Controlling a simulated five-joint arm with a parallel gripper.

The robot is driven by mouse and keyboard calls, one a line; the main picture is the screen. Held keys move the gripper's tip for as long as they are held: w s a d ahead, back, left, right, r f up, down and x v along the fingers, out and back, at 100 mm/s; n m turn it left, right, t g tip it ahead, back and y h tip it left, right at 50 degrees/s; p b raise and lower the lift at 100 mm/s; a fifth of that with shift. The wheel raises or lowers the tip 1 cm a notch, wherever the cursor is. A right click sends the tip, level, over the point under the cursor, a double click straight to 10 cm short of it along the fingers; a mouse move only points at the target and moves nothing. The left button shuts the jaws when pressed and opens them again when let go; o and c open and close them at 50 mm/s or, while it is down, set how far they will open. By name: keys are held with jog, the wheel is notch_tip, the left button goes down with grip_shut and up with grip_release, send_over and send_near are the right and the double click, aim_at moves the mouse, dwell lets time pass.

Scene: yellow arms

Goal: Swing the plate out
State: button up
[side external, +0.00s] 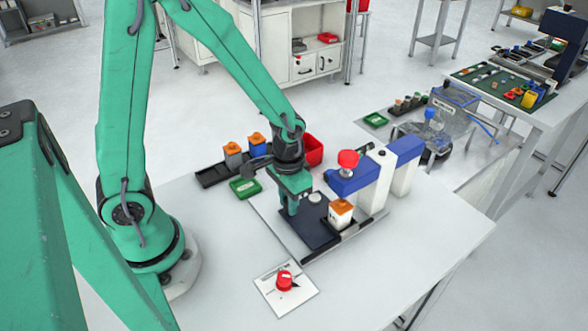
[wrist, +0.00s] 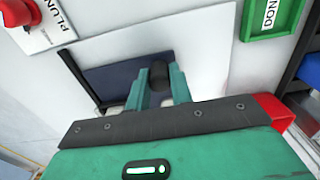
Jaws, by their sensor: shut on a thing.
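The plate (side external: 308,230) is dark blue and flat. It lies on the bench below the blue and white press (side external: 353,182), with a pale round disc (side external: 315,197) near it. In the wrist view the plate (wrist: 112,80) lies left of the fingers. My gripper (side external: 290,208) points down at the plate's left edge. In the wrist view my gripper (wrist: 160,78) is shut on a dark round knob (wrist: 160,72) beside the plate's edge. The fingers partly hide the knob, and whether it joins the plate cannot be told. A white block with an orange top (side external: 342,212) stands right of the plate.
A red button (side external: 285,280) on a white card stands in front. A green tray (side external: 244,187), a red bin (side external: 313,150) and a dark rack (side external: 215,172) with orange and blue-topped blocks are behind. A dark rail (side external: 343,242) borders the plate. The bench's front right is clear.

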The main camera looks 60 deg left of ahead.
jog(key=shift+a, duration=0.15)
jog(key=shift+w+a, duration=0.15)
jog(key=shift+a, duration=0.7)
jog(key=shift+w+a, duration=0.1)
jog(key=shift+a, duration=0.15)
jog(key=shift+w+a, duration=0.25)
jog(key=shift+a, duration=0.35)
jog(key=shift+w+a, duration=0.1)
jog(key=shift+a, duration=0.05)
dwell(0.3)
jog(key=shift+w+a, duration=0.45)
jog(key=shift+a, duration=0.2)
